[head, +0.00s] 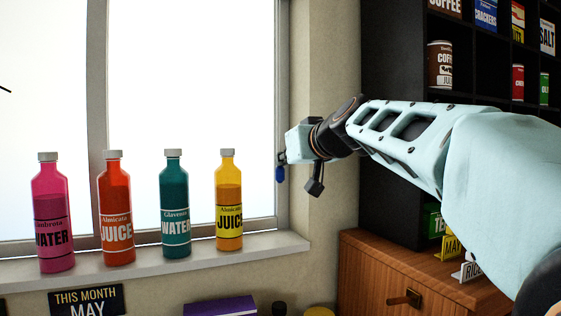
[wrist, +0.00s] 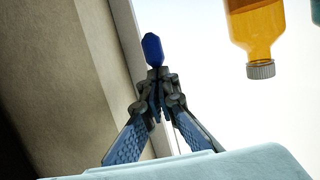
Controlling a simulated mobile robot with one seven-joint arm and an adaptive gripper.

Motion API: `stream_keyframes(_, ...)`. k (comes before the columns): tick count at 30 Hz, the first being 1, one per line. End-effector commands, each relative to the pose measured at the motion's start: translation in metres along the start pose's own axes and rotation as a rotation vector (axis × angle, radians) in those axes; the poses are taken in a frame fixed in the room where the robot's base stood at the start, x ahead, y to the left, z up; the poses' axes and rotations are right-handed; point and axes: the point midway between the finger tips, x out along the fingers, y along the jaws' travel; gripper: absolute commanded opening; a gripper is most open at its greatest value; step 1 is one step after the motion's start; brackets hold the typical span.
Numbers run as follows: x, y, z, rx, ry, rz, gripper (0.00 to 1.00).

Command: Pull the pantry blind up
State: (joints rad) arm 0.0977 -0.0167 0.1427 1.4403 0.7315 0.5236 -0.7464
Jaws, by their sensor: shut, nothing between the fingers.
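A small blue drop-shaped piece (head: 280,174) shows right at the tip of my gripper (head: 282,158), in front of the window's right edge. In the wrist view the blue piece (wrist: 153,49) stands just past the fingertips (wrist: 157,80), which are together. It looks like a cord pull, but no cord shows. I cannot tell whether the fingers touch it. My gripper is shut with nothing held between the fingers. No blind is visible in either view. The dark pantry shelf (head: 391,150) stands open at the right, partly hidden by my arm.
Pink (head: 52,220), orange (head: 116,215), teal (head: 174,210) and yellow (head: 229,210) bottles stand on the window sill (head: 150,262), left of my gripper. A wooden cabinet (head: 375,268) is below my arm. A purple box (head: 220,306) lies at the bottom.

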Motion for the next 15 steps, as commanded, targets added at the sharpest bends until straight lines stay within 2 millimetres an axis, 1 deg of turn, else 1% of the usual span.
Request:
stream_keyframes(1, 0.004, 0.000, 0.014, 0.000, -0.002, 0.000, 0.00)
stream_keyframes(4, 0.006, 0.000, 0.023, -0.001, -0.002, 0.000, 0.00)
stream_keyframes(8, 0.007, 0.000, 0.026, -0.001, -0.001, 0.000, 0.00)
stream_keyframes(15, 0.006, 0.000, 0.025, -0.001, -0.002, 0.000, 0.00)
